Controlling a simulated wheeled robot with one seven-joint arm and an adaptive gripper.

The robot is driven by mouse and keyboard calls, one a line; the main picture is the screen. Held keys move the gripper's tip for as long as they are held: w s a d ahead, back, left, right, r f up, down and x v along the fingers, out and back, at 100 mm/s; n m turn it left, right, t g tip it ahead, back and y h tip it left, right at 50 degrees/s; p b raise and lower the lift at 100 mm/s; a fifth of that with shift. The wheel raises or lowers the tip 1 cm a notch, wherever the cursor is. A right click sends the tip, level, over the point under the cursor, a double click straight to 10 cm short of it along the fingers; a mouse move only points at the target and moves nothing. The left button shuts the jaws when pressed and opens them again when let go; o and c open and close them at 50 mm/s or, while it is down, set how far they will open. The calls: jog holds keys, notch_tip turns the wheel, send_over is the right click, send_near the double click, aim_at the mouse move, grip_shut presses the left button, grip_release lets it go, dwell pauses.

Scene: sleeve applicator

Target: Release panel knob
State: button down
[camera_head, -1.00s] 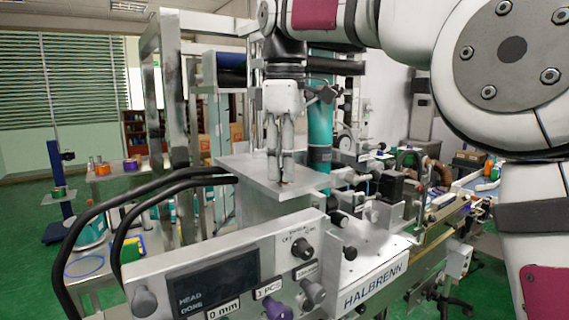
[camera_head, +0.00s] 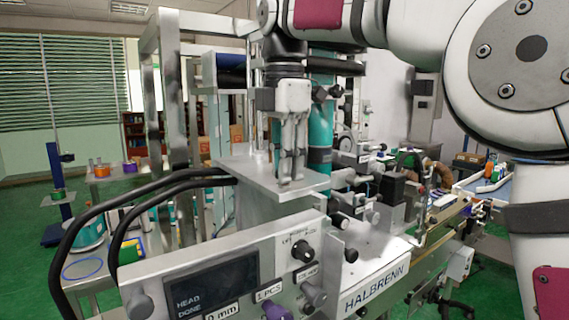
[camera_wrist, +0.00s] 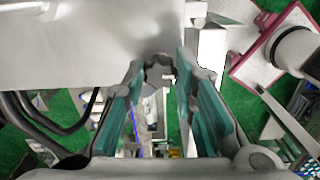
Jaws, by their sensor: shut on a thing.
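My gripper (camera_head: 291,181) points down at the top of a metal plate (camera_head: 235,168) on the machine, behind the control panel (camera_head: 215,282). In the wrist view its teal-padded fingers (camera_wrist: 159,68) close in on a small grey lobed part (camera_wrist: 158,62), which looks like a knob, beside the edge of a large grey plate (camera_wrist: 85,45). The fingers are shut on this part; it is mostly hidden in the head view. The control panel carries a black switch knob (camera_head: 302,250), a grey knob (camera_head: 314,294) and a purple knob (camera_head: 276,311).
Black hoses (camera_head: 100,207) curve left of the panel. A metal frame upright (camera_head: 175,90) and a teal column (camera_head: 320,130) stand close to my gripper. The HALBRENN machine bed (camera_head: 375,265) extends to the right. Green floor is open at far left.

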jog(key=shift+n, duration=0.4)
jog(key=c, duration=1.3)
grip_release()
